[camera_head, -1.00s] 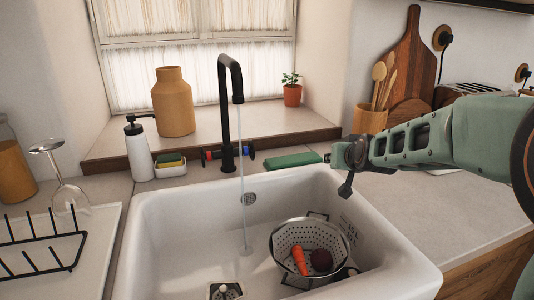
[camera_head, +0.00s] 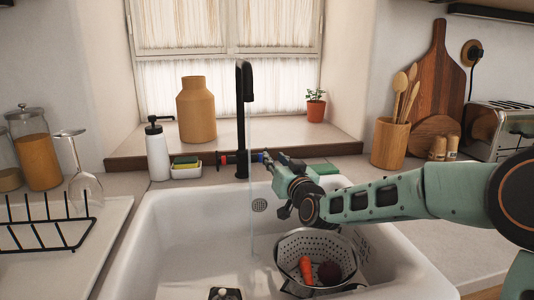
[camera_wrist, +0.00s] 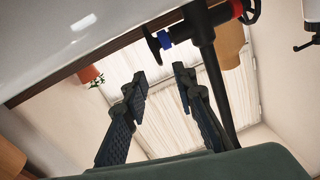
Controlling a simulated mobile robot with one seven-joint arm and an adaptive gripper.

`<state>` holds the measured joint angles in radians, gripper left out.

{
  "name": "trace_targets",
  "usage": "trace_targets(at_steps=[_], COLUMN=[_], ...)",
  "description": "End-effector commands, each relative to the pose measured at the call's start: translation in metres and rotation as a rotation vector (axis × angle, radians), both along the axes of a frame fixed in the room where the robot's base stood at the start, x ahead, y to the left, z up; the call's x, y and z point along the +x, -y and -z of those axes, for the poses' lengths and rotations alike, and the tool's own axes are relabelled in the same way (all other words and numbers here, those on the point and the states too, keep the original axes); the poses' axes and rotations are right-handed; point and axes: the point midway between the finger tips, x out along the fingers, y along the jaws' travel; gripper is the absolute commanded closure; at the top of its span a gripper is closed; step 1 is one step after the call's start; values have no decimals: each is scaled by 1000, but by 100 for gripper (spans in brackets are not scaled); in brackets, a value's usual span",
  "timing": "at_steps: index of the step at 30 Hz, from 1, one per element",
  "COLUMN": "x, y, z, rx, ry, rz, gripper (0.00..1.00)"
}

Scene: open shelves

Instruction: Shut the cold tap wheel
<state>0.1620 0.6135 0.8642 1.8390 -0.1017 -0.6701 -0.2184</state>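The black tap (camera_head: 241,120) stands behind the sink, and a thin stream of water (camera_head: 251,200) falls from its spout. A blue collar (camera_wrist: 164,40) marks the cold side, with the black cold tap wheel (camera_wrist: 152,46) at its end. In the head view the blue collar (camera_head: 257,157) is on the tap's right and the wheel is mostly hidden by my gripper (camera_head: 270,159). My gripper also shows in the wrist view (camera_wrist: 160,80), open and empty, its fingertips pointing toward the wheel and apart from it. The red collar (camera_wrist: 236,9) and its wheel are on the other side.
A colander (camera_head: 318,250) with a carrot and a dark round vegetable sits in the white sink (camera_head: 190,225), below my arm. A green sponge (camera_head: 323,169) lies right of the tap. A soap dispenser (camera_head: 157,153) and sponge dish (camera_head: 186,172) stand left.

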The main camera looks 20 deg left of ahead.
Motion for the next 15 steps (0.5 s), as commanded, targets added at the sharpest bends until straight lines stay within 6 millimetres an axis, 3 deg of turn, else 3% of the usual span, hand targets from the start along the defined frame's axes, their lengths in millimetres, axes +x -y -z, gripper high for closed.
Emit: trace_targets(at_steps=[7, 15], x=[31, 52], y=[-25, -42], z=[1, 1], rx=[3, 0], ry=[-1, -1], rz=[0, 0], gripper=[75, 75])
